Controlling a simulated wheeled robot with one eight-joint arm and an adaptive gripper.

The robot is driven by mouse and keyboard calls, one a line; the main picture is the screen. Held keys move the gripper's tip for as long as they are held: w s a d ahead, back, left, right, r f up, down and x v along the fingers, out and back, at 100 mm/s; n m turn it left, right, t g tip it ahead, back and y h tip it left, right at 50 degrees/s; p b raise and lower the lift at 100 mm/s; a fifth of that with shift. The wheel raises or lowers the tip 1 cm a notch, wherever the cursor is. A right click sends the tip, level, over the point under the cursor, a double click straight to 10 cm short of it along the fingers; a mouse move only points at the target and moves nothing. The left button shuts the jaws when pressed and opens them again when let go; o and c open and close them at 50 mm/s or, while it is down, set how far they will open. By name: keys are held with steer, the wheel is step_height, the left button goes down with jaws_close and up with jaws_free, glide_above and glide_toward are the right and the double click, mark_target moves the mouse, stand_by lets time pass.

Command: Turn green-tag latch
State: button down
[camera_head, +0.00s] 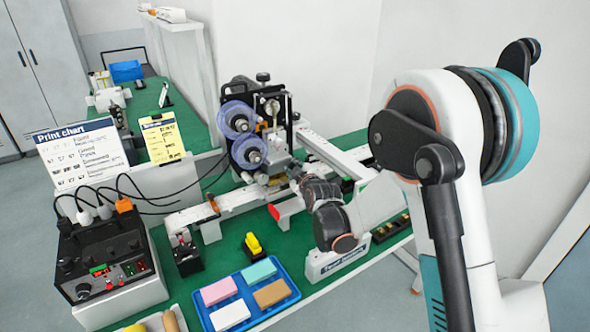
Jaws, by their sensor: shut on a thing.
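The coder (270,110) stands on the green-topped table, with two purple-blue film reels (240,132) on its front. My arm reaches in from the right. My gripper (294,176) is small in the view at the coder's lower front, right of the lower reel. It is shut on a small part there, which appears to be the latch. My fingers and wrist hide most of that part. I cannot make out a green tag or the angle of the latch.
A control box (105,260) with cables stands at left. A blue tray (245,292) of colored blocks and a yellow-topped switch (253,245) lie in front. A white rail (235,200) runs past the coder. A print chart (80,152) stands behind. Bare green surface shows between them.

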steer(key=m+g, duration=0.1)
steer(key=m+y, duration=0.1)
steer(key=m, duration=0.1)
steer(key=shift+w+d+r+g+y, duration=0.1)
steer(key=shift+d+g+y, duration=0.05)
steer(key=shift+g+y, duration=0.2)
steer(key=shift+m, duration=0.3)
stand_by(0.3)
steer(key=c, duration=1.4)
jaws_free()
steer(key=shift+c, duration=0.2)
step_height(320, 180, up, 10)
